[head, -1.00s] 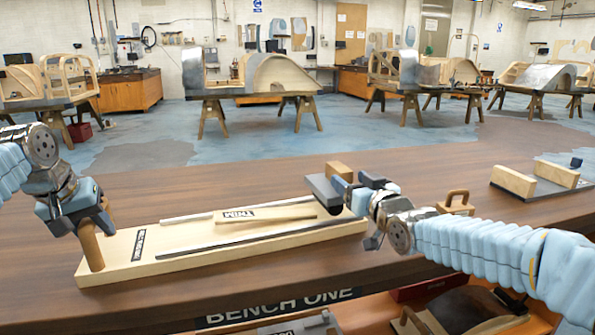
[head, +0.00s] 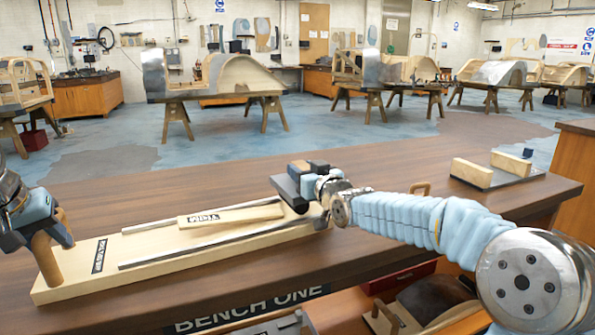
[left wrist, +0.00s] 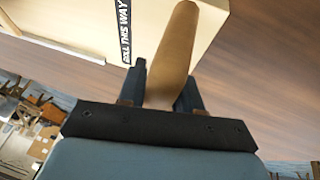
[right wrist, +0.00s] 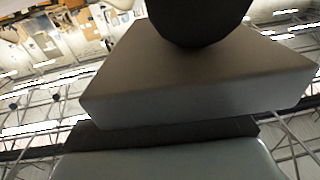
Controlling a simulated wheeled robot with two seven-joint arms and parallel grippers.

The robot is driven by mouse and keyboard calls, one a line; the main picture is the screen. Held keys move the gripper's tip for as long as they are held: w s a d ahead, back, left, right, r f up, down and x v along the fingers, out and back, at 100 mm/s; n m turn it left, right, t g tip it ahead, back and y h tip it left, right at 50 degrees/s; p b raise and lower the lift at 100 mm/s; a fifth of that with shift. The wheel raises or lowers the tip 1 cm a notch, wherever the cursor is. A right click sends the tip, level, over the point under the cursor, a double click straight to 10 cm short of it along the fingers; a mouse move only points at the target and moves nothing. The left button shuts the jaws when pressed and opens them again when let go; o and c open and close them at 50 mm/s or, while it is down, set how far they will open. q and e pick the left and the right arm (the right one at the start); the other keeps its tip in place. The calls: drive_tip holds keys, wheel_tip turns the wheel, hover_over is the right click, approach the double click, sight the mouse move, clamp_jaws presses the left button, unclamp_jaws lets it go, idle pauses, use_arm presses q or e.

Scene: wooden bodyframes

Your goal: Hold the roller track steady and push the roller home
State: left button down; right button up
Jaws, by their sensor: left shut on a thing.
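The roller track (head: 75,285) is a pale wooden board with two metal rails, lying along the bench. A loose-looking pale strip (head: 235,212) with a label lies between the rails. My left gripper (head: 42,240) is shut on the brown wooden post (head: 47,262) at the track's left end; the left wrist view shows its fingers on both sides of the post (left wrist: 172,60). My right gripper (head: 312,182) is at the track's right end, against a dark grey block (head: 288,190). This block (right wrist: 200,75) hides its fingers in the right wrist view, below a dark round part (right wrist: 200,18). I cannot make out a separate roller.
A small wooden block (head: 299,165) shows just behind the grey block. A dark base with two wooden blocks (head: 472,172) stands at the back right, and a wooden handle (head: 420,188) is behind my right arm. The bench (head: 130,195) behind the track is clear.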

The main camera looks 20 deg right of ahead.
clamp_jaws()
drive_tip(key=a, duration=0.7)
drive_tip(key=s+a, duration=0.1)
drive_tip(key=a, duration=0.7)
drive_tip(key=s+a, duration=0.1)
drive_tip(key=a, duration=0.7)
drive_tip(key=shift+a, duration=0.1)
drive_tip(key=o, duration=0.7)
unclamp_jaws()
drive_tip(key=shift+o, duration=0.5)
drive_tip(key=shift+d, duration=0.25)
drive_tip(key=shift+s, duration=0.1)
drive_tip(key=s+d, duration=0.1)
drive_tip(key=s, duration=1)
drive_tip(key=shift+s, duration=0.35)
